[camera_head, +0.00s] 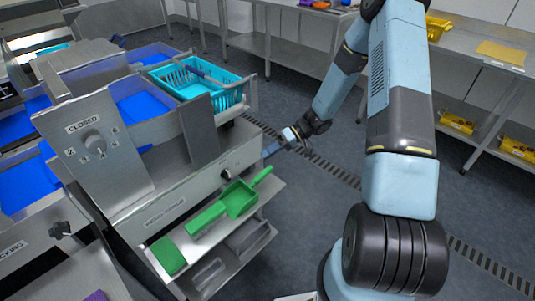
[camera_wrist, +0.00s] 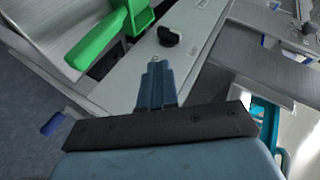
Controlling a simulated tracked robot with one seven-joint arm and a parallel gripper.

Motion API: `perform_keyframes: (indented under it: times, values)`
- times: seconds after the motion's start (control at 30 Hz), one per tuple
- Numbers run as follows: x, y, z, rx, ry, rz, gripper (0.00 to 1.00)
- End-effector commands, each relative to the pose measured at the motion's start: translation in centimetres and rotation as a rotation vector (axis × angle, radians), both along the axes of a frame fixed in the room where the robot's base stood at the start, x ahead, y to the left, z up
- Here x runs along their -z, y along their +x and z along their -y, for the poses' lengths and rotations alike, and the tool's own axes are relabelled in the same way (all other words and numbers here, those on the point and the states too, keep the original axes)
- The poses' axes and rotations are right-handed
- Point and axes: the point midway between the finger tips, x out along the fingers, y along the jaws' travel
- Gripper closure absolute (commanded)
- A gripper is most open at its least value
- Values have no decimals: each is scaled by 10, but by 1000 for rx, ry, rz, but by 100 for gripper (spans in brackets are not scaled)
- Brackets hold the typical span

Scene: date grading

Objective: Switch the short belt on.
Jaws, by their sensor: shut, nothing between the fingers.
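A black rotary knob (camera_head: 225,173) sits at the right end of a grey metal front panel (camera_head: 165,195). The same knob (camera_wrist: 168,36) shows in the wrist view, just beyond my fingertips. Which way it is turned is too small to tell. My gripper (camera_head: 268,152) is to the right of the knob in the head view, apart from it. In the wrist view my gripper (camera_wrist: 156,70) has its fingers together, empty, pointing toward the panel. A printed label on the panel is not clearly readable.
A green scoop (camera_head: 238,198) and a green block (camera_head: 168,256) lie on the shelf below the panel. A turquoise basket (camera_head: 243,93) stands above. A sloped plate marked CLOSED (camera_head: 92,165) carries another knob. Open floor (camera_head: 300,230) lies to the right.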

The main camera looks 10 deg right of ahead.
Motion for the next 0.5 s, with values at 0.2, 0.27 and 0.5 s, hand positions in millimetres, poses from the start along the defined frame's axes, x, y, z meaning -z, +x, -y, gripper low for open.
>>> perform_keyframes:
  times: [0.2,0.27,0.5]
  values:
    - [-32,-4,6,-23,-77,-1,100]
    - [-47,-6,8,-30,-114,-2,100]
    - [-107,-22,20,-38,-283,-7,100]
